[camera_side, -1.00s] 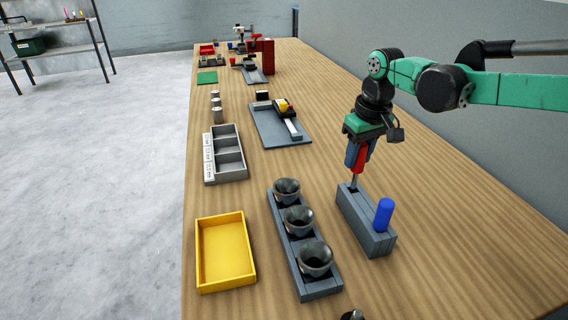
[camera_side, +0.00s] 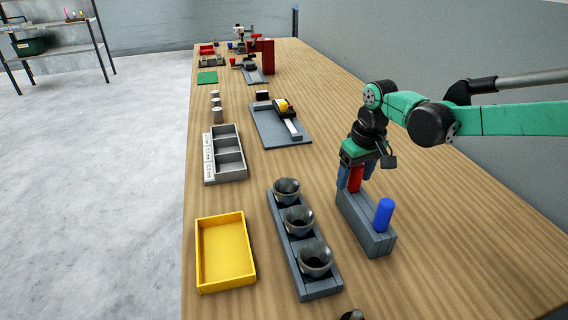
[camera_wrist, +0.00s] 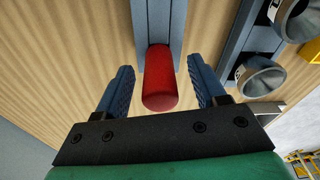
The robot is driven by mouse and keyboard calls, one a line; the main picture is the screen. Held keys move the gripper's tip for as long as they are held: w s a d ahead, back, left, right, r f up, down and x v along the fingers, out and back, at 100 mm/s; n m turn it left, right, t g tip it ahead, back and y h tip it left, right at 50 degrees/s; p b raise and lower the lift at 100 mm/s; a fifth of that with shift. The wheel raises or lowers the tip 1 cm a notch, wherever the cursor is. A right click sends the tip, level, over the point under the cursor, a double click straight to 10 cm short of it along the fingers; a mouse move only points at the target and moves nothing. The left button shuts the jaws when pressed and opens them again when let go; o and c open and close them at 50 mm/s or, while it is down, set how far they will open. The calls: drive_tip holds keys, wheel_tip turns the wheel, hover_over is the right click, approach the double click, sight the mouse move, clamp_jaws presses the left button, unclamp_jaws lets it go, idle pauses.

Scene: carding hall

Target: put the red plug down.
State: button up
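The red plug (camera_side: 355,178) stands upright at the far end of the grey-blue block (camera_side: 362,228), its lower part down in the block. In the wrist view the red plug (camera_wrist: 160,85) lies between the two blue fingers of my gripper (camera_wrist: 161,68), with a clear gap on each side. My gripper (camera_side: 354,182) is open around the plug, pointing down, its fingertips close to the block.
A rack with several grey cups (camera_side: 299,220) stands just left of the block. A yellow tray (camera_side: 249,272) and a grey compartment tray (camera_side: 208,172) are further left. A slate board (camera_side: 268,130) lies behind. The table to the right is bare.

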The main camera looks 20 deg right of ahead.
drive_tip(key=shift+r, duration=0.1)
drive_tip(key=r, duration=0.3)
drive_tip(key=s+r, duration=0.1)
drive_tip(key=r, duration=0.7)
drive_tip(key=shift+s+d+r, duration=0.1)
drive_tip(key=shift+s+r, duration=0.05)
drive_tip(key=shift+r, duration=0.05)
drive_tip(key=s+d+r+m+t, duration=0.1)
drive_tip(key=s+d+r+t, duration=0.1)
drive_tip(key=s+d, duration=0.35)
drive_tip(key=s+d+f+t, duration=0.1)
drive_tip(key=s+f+t, duration=0.1)
drive_tip(key=s, duration=0.3)
drive_tip(key=s+d+f+m+t, duration=0.1)
drive_tip(key=s+f, duration=0.3)
drive_tip(key=s, duration=0.1)
drive_tip(key=shift+s+d+t, duration=0.35)
drive_tip(key=shift+d+t, duration=0.05)
drive_tip(key=shift+o, duration=0.4)
drive_tip(key=shift+r, duration=0.1)
